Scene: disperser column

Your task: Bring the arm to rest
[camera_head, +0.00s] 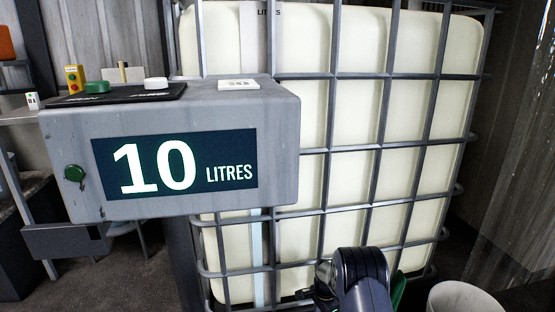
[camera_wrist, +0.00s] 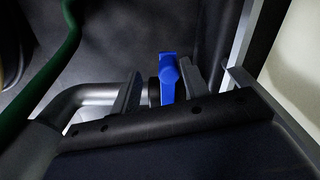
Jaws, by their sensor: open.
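My arm (camera_head: 358,278) reaches low in front of the caged tank in the head view; my gripper's fingers cannot be made out there. In the wrist view my gripper (camera_wrist: 158,82) is open, with one grey finger on each side of a blue upright handle (camera_wrist: 168,76). A gap shows between the handle and the left finger, with a dark round part in it. The right finger is close to the handle, and I cannot tell whether they touch. The handle's lower end is hidden behind my dark gripper body.
The tank's metal cage (camera_head: 380,149) stands behind my arm; its bar (camera_wrist: 243,50) is close at right in the wrist view. A grey pipe (camera_wrist: 85,97) and green hose (camera_wrist: 55,65) lie left. A white bucket (camera_head: 465,298) stands lower right. A display box (camera_head: 275,140) reads "10 LITRES".

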